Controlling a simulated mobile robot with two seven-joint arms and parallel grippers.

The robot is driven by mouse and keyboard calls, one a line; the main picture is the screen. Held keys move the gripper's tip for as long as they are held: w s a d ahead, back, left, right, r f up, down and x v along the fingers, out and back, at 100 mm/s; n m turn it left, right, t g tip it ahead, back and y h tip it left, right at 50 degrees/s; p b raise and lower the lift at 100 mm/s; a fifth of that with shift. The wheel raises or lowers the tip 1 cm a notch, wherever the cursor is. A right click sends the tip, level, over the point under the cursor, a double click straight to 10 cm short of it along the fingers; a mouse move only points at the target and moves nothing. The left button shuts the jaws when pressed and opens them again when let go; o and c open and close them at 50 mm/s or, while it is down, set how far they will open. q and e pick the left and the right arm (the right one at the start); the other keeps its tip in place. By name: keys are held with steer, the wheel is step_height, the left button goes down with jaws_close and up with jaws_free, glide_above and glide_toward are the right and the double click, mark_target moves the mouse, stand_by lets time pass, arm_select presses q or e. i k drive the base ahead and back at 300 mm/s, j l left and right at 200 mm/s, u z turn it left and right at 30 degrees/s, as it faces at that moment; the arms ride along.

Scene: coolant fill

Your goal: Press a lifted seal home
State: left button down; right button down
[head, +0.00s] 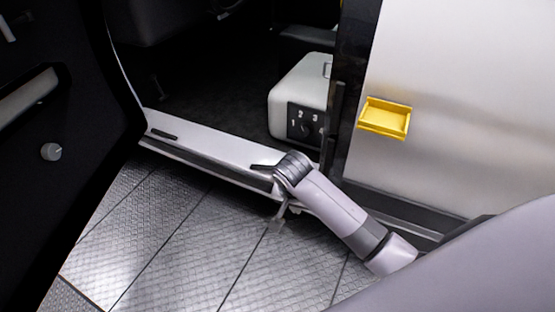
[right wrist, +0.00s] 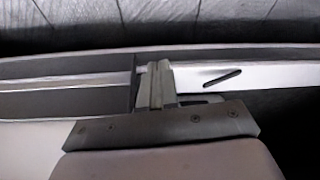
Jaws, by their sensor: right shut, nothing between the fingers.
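The pale door sill (head: 215,151) runs across the open doorway, with a short dark strip (head: 165,135) on its left part. This strip also shows in the right wrist view (right wrist: 222,78), to the right of the fingers. I cannot tell whether it is the seal, and I make out no clearly lifted edge. My right gripper (head: 280,220) points down at the outer side of the sill, partly hidden by its own wrist. In the right wrist view, its fingers (right wrist: 158,82) are shut and empty, over the sill; contact cannot be told. My left gripper is out of view.
An open dark door (head: 60,200) with a round knob (head: 51,152) stands at left. A white box with a numbered dial (head: 296,90) sits inside the doorway. A yellow tray (head: 386,118) is on the white panel at right. Bare tiled floor (head: 150,240) lies in front.

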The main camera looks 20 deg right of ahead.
mark_target(253, 165)
steer(key=i, duration=0.85)
